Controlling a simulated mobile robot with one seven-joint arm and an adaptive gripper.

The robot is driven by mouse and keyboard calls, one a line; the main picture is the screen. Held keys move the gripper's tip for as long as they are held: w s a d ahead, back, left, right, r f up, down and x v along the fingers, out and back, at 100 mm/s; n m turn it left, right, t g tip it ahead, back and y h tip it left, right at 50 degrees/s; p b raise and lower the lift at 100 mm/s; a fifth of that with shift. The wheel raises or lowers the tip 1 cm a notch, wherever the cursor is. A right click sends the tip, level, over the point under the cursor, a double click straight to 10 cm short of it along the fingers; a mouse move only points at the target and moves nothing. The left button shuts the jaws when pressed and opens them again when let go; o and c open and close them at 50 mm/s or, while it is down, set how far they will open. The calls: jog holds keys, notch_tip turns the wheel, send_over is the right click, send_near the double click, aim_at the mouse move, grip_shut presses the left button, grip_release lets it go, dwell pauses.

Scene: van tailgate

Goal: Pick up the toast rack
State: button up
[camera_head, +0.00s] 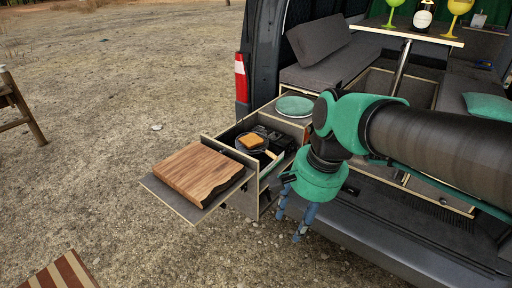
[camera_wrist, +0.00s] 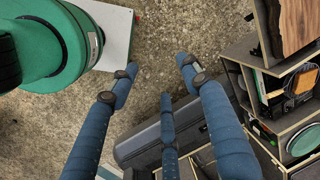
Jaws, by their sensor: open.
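I cannot make out a toast rack in either view. A slice of toast (camera_head: 251,140) lies in a dark pan (camera_head: 238,148) in the pulled-out kitchen drawer at the van's rear. The toast also shows at the right of the wrist view (camera_wrist: 305,80). My gripper (camera_head: 289,226) is open and empty, pointing down in front of the drawer and beside the bumper. In the wrist view its blue fingers (camera_wrist: 158,72) are spread over bare ground, well apart from the drawer. My arm hides part of the van interior.
A wooden cutting board (camera_head: 200,174) lies on the drawer's outer shelf (camera_head: 157,190). A green plate (camera_head: 294,106) sits on the counter behind. The van bumper (camera_head: 400,250) is below my arm. Glasses (camera_head: 456,12) stand on a raised table (camera_head: 410,33). Open ground lies left.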

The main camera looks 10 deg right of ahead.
jog(key=w+d+f+m+p, duration=0.2)
jog(key=w+m+p, duration=0.3)
jog(key=w, duration=1.1)
jog(key=w+d+f+m+t+y+p, duration=0.1)
jog(key=w+d+f+m+p, duration=0.2)
jog(key=w+m, duration=0.8)
jog(key=w+d+f+m+t+y+p, duration=0.1)
jog(key=w+d+f+m+p, duration=0.2)
jog(key=w, duration=1.9)
jog(key=m+p, duration=0.3)
jog(key=m, duration=0.1)
jog(key=shift+w+d+f+m+p, duration=0.2)
jog(key=shift+d+m+p, duration=0.1)
jog(key=shift+m+p, duration=0.1)
jog(key=b, duration=0.1)
send_over(268, 153)
jog(key=s+d, duration=0.2)
jog(key=shift+f, duration=3.9)
jog(key=shift+f, duration=0.15)
jog(key=shift+b+x, duration=0.6)
jog(key=shift+x, duration=2)
